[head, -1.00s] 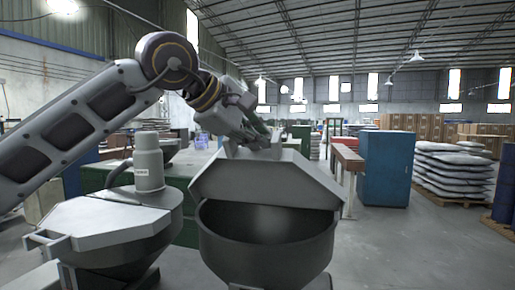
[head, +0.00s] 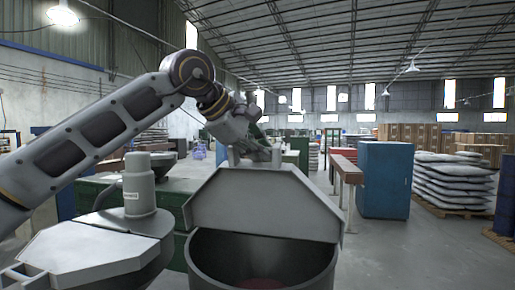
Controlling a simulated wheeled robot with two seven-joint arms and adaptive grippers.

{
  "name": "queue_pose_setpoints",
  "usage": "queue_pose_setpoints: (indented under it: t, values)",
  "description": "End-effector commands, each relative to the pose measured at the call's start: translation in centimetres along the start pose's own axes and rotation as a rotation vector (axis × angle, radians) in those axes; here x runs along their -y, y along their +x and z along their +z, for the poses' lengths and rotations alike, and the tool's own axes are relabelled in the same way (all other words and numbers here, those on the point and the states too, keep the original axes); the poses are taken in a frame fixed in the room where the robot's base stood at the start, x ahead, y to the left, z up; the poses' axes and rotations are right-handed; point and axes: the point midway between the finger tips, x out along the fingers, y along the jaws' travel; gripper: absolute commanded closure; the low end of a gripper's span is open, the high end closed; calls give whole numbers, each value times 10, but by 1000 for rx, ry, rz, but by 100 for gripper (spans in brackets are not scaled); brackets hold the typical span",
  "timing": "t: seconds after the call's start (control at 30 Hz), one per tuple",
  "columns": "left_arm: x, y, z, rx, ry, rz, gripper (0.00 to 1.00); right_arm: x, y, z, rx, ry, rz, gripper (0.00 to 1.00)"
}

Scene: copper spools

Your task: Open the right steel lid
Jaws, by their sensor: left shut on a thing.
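The right steel lid (head: 262,203) is raised and tilted up at the back of the right round hopper (head: 230,262), whose mouth is open toward me. Something reddish shows low inside the hopper. My left gripper (head: 262,153) is at the top edge of this lid, shut on its handle; the fingers are small and partly hidden there. The left steel lid (head: 85,250) lies flat and closed on the left hopper, with a grey canister (head: 139,187) standing at its back. My right gripper is not in view.
A blue cabinet (head: 384,180) and a brown-topped bench (head: 346,168) stand behind to the right. Stacked white sacks (head: 452,182) lie on a pallet at the far right. Green cabinets stand behind the hoppers. The floor at right is clear.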

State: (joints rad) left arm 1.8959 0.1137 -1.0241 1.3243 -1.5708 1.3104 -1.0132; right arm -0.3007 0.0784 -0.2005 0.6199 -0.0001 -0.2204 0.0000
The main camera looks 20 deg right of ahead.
Motion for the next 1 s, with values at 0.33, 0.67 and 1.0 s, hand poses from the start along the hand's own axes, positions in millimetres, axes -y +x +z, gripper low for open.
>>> queue_pose_setpoints:
  t: [0.33, 0.67, 1.0]
  values:
    - [-4, 3, -2, -1, -12, -27, 100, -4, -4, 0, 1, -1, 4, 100]
    - [-4, 3, -2, -1, -11, -27, 86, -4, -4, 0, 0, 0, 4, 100]
    - [-4, 4, -2, -1, -11, -28, 66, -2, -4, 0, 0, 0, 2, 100]
